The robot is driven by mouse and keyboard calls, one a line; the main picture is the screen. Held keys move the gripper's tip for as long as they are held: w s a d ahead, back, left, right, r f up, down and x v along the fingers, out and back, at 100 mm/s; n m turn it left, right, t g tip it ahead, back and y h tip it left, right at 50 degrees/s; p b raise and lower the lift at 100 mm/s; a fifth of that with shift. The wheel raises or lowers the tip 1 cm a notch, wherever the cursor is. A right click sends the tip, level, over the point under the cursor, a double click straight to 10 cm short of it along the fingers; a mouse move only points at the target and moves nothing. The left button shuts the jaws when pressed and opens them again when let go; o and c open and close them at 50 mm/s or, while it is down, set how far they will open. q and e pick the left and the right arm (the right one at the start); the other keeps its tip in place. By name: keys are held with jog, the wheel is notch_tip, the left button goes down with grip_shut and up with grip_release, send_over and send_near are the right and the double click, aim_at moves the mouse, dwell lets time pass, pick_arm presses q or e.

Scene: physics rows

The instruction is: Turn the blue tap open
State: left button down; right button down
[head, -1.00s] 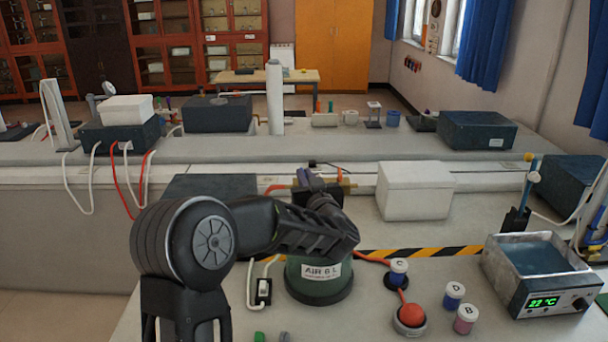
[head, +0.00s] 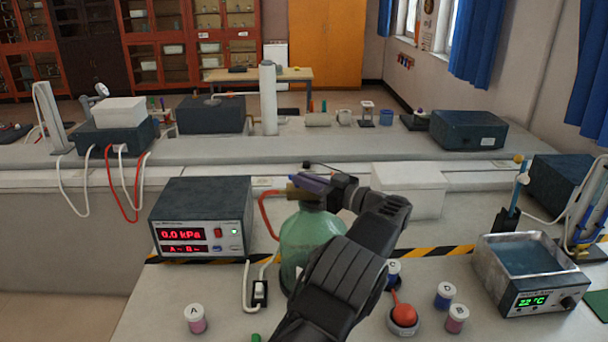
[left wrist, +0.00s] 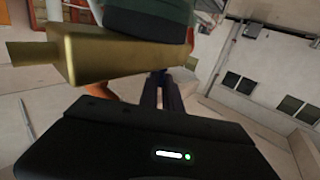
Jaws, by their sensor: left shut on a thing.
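The blue tap (head: 309,183) has a dark blue handle on a brass body (head: 295,194). It sits on top of the green bottle (head: 306,240), whose label is hidden behind my left arm. My left gripper (head: 330,187) reaches the tap from the right and is shut on the blue handle. The handle lies nearly level, slanting slightly down to the right. In the left wrist view the brass body (left wrist: 115,52) lies across the top, close above my black gripper housing. The fingertips are hard to make out there. My right gripper is not in view.
A pressure box (head: 200,220) left of the bottle reads 0.0 kPa. A white box (head: 408,190) stands behind my gripper. A red bulb (head: 403,315), small jars (head: 445,295) and a water bath (head: 525,272) stand right. A red hose (head: 267,215) runs beside the tap.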

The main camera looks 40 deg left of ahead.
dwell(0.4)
pick_arm(q)
jog(key=c, duration=1.5)
grip_release()
jog(key=shift+c, duration=0.2)
jog(key=shift+a, duration=0.1)
